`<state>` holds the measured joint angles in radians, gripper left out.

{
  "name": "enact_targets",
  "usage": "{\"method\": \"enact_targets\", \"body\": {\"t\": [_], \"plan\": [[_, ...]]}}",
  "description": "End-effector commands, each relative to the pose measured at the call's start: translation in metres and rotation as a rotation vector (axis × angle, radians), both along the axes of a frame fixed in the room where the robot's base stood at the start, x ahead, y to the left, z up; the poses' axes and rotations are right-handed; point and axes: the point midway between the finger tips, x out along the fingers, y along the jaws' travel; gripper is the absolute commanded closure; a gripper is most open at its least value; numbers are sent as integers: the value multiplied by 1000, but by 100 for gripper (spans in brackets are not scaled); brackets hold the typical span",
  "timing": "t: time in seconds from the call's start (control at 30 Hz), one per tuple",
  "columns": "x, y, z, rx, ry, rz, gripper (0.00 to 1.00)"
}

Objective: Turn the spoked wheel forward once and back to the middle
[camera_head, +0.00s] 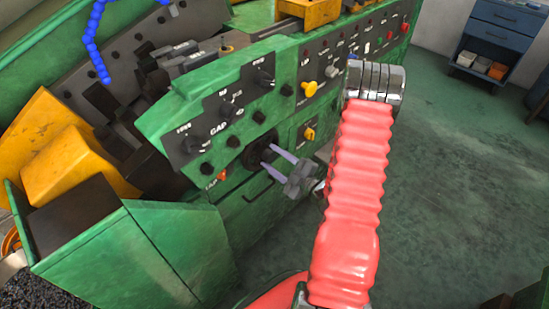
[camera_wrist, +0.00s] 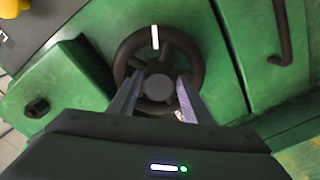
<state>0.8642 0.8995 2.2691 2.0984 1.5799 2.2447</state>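The dark spoked wheel (camera_wrist: 124,58) is on the green machine front, with a round grey hub at its centre. A white mark (camera_wrist: 155,37) is at the top of its rim in the wrist view. In the head view the wheel (camera_head: 251,152) is partly hidden by my gripper (camera_head: 268,157). My gripper (camera_wrist: 160,77) is open, with its two fingers apart on either side of the hub, over the wheel's face. I cannot tell whether the fingertips are between the spokes or touch them.
A panel with black knobs (camera_head: 220,115) is above the wheel, with a yellow knob (camera_head: 309,88) to the right. A green chute (camera_head: 150,250) and yellow guard (camera_head: 70,150) are at left. A bent handle (camera_wrist: 283,35) is near the wheel.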

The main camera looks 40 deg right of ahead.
Motion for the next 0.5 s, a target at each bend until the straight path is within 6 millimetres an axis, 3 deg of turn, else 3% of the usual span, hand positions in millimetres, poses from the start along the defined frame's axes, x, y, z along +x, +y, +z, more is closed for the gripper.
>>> {"method": "enact_targets", "body": {"t": [0.1,0.5], "plan": [[0,1,1,-1,-2,2,48],[-5,1,2,0,-3,5,48]]}}
